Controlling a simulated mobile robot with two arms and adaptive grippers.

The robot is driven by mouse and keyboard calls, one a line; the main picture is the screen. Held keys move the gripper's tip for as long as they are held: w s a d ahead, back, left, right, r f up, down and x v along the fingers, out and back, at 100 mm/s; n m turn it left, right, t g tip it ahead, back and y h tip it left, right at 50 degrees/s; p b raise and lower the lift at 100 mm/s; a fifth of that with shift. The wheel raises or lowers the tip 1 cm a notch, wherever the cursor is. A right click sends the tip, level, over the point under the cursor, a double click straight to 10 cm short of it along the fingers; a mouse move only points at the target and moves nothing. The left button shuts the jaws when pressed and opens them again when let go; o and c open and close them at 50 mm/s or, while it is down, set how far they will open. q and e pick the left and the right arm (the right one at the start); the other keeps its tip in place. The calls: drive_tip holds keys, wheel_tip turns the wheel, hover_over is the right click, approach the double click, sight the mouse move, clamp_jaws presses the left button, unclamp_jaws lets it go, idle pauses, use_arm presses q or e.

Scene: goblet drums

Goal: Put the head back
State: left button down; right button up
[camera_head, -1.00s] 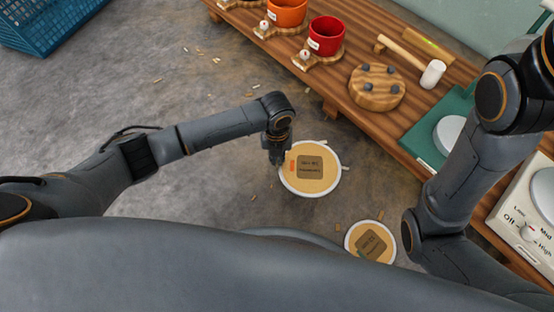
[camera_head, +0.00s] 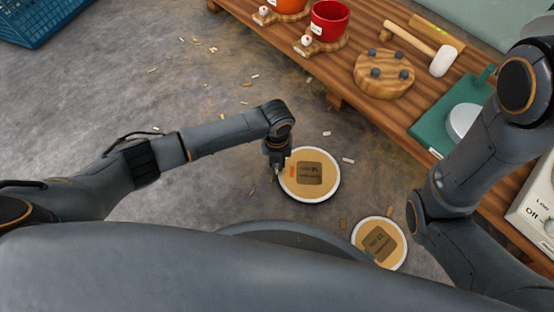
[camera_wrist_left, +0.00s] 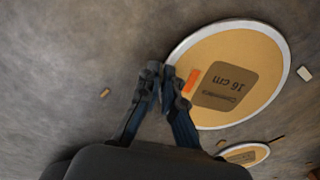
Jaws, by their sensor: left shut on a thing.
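A round tan drum head with a white rim (camera_head: 325,183) is at the middle of the head view. It carries a brown label and a small orange tab near its left edge. In the left wrist view the head (camera_wrist_left: 265,55) shows tilted, and its label reads "16 cm". My left gripper (camera_head: 278,172) is shut on the left edge of this head, beside the orange tab. Its fingers (camera_wrist_left: 166,84) are close together at the rim. A smaller tan disc with a white rim (camera_head: 392,231) is nearer my base. My right gripper is out of view; only its arm shows.
A wooden bench runs along the right with a red cup (camera_head: 329,20), a pegged wooden disc (camera_head: 385,84), a mallet (camera_head: 441,61), a teal board (camera_head: 437,133) and a dial device (camera_head: 535,210). A blue crate (camera_head: 40,20) stands far left. Grey floor between is open, with scattered chips.

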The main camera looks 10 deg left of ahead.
use_arm(q)
drive_tip(key=shift+f, duration=0.2)
idle(0.5)
drive_tip(key=shift+p, duration=0.45)
drive_tip(key=shift+f, duration=0.2)
drive_tip(key=c, duration=1.4)
unclamp_jaws()
drive_tip(key=shift+c, duration=0.2)
wheel_tip(320, 180, up, 12)
